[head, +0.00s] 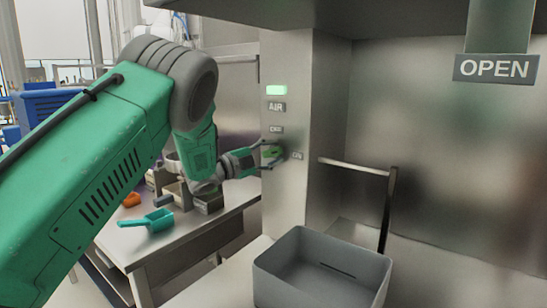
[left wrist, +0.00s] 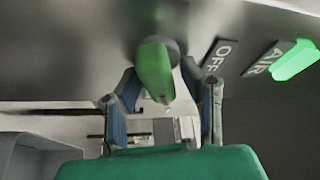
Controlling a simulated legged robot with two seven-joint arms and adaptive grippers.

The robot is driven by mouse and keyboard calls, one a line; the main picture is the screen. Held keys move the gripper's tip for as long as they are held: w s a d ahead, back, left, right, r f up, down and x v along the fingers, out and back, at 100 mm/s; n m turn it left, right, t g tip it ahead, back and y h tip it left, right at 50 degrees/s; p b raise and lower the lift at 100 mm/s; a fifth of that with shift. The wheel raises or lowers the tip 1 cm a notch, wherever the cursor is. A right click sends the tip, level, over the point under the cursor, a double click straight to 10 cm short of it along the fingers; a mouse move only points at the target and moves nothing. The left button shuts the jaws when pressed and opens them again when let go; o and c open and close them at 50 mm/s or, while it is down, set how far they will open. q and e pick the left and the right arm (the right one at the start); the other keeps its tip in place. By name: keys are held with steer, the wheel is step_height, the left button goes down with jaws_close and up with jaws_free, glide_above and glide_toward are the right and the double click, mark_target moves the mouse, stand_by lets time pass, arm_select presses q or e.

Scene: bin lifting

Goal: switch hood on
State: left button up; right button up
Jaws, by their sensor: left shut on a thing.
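The hood's green knob (head: 272,153) is on the metal post, beside the ON label (head: 297,156) and below the OFF label (head: 277,129). In the left wrist view the knob (left wrist: 155,68) is long and points away from the OFF label (left wrist: 219,55), toward a partly hidden label. A green light (head: 277,90) glows above the AIR label (head: 277,107). My left gripper (head: 269,155) is at the knob, its fingers on both sides and shut on it; the fingers also show in the left wrist view (left wrist: 160,92). My right gripper is out of view.
A grey bin (head: 318,235) stands at the bottom centre. A bar handle (head: 353,167) sticks out right of the post. A sign reading OPEN (head: 496,69) hangs at upper right. A teal scoop (head: 148,220) lies on the side table (head: 180,242), with small containers behind it.

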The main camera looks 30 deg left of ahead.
arm_select(q)
steer(key=shift+s+d+f+m+g+b, duration=0.1)
steer(key=shift+f+m+g+b, duration=0.2)
steer(key=shift+m, duration=0.6)
steer(key=shift+f+m+g+b, duration=0.2)
steer(key=shift+m+g, duration=0.2)
steer(key=shift+m, duration=0.5)
steer(key=shift+c, duration=0.2)
steer(key=shift+y, duration=0.3)
steer(key=o, duration=0.9)
steer(key=shift+c, duration=0.2)
steer(key=shift+r, duration=0.15)
steer(key=shift+s+a, duration=0.15)
steer(key=shift+a, duration=0.1)
steer(key=v, duration=1.1)
steer(key=shift+s, duration=0.2)
steer(key=shift+a, duration=0.15)
